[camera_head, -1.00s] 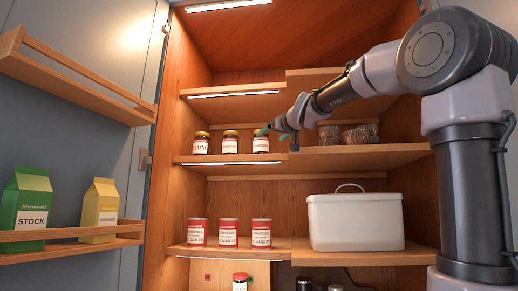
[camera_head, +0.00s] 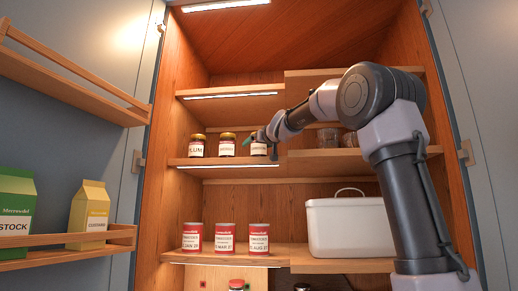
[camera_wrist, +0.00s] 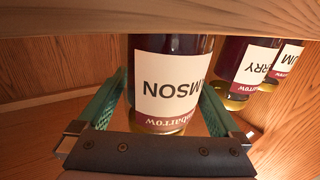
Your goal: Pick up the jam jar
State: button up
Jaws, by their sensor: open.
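Three dark jam jars with gold lids stand in a row on the middle left shelf (camera_head: 225,162). The left jar (camera_head: 197,147) has a label ending in "LUM", the middle jar (camera_head: 227,146) has a label too small to read, and the right jar (camera_head: 257,149) is partly behind my gripper (camera_head: 270,135). In the wrist view, upside down, the right jar (camera_wrist: 172,85) reads "MSON". My gripper (camera_wrist: 163,100) is open, with one green finger on each side of this jar. I cannot tell whether they touch it. The middle jar (camera_wrist: 243,68) stands close by.
A shelf with a light strip (camera_head: 232,94) runs above the jars. Glass bowls (camera_head: 328,138) stand to the right. Below are red tins (camera_head: 225,238) and a white bin (camera_head: 345,226). Cartons (camera_head: 88,208) stand on the left door rack.

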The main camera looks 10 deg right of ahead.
jog(key=shift+w, duration=0.45)
jog(key=shift+c, duration=0.3)
jog(key=c, duration=1.5)
jog(key=shift+r, duration=0.1)
grip_shut()
